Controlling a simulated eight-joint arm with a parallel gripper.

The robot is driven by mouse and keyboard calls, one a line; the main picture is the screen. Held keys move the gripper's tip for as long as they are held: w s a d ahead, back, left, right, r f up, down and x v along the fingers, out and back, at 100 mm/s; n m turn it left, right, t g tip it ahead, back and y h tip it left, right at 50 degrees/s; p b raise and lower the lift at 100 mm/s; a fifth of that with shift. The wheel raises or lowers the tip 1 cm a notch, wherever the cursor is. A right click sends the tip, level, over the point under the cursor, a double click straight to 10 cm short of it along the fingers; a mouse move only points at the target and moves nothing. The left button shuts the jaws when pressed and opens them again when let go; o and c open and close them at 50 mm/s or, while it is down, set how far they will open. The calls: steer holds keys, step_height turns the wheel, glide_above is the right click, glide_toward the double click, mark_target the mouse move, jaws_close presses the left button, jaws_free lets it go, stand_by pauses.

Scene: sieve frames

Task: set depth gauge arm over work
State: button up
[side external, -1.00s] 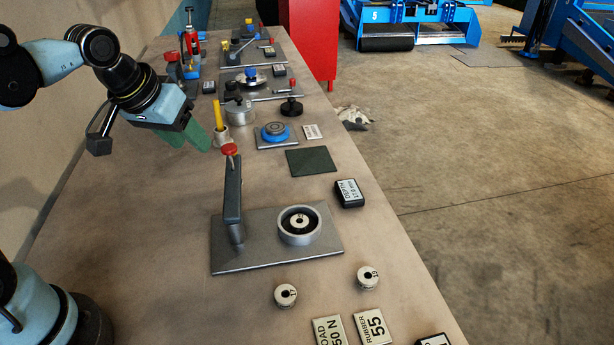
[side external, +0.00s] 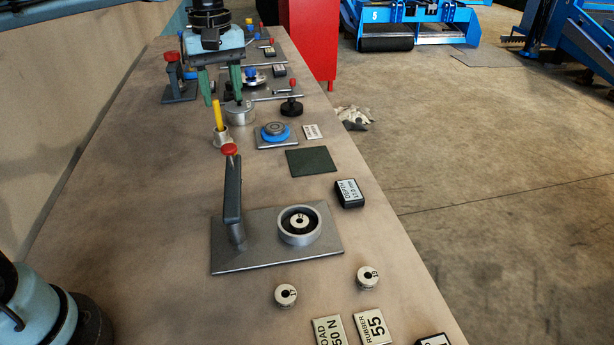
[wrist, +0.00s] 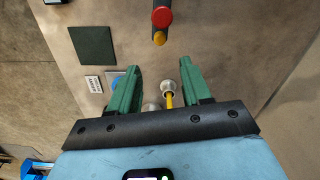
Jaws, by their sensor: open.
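The depth gauge stands on a grey metal plate (side external: 270,262) in the near half of the bench. Its dark arm (side external: 232,195) rises at the plate's left side and ends in a red knob (side external: 229,149). The red knob also shows at the top of the wrist view (wrist: 162,16). The arm is left of a grey ring holder (side external: 301,236), not over it. The work, a pale disc with a dark centre (side external: 299,220), sits inside the ring. My gripper (side external: 222,92) is open and empty, fingers pointing down, beyond the gauge and apart from it.
A yellow-handled tool in a cup (side external: 218,118) stands near my gripper; its handle shows between the fingers in the wrist view (wrist: 169,98). A blue-ringed dial (side external: 275,132), green mat (side external: 311,160) and depth display (side external: 349,193) lie right. Two loose discs (side external: 285,295) (side external: 367,277) lie in front.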

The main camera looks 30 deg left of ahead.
step_height(320, 180, down, 11)
steer(key=shift+f, duration=0.1)
stand_by(0.4)
steer(key=shift+c, duration=0.5)
jaws_close()
